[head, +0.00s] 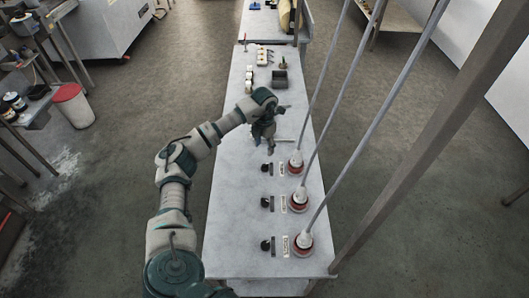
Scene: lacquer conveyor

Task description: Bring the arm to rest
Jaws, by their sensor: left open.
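My left arm comes in from the lower left and reaches over the long pale table (235,215). My left gripper (264,142) hangs over the middle of the table, pointing down, with its jaws open. I see nothing held in it, though its fingers are small and dark. Its height above the table is hard to tell. The nearest red-and-white round fixture (296,162) stands to its right and slightly nearer to me. My right gripper is not in view.
More red-and-white fixtures (299,200) (303,243) line the right edge, with grey poles rising from them. Small dark items (267,202) sit beside them. A dark box (280,79) and small pale items stand at the far end. The table's near left is clear.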

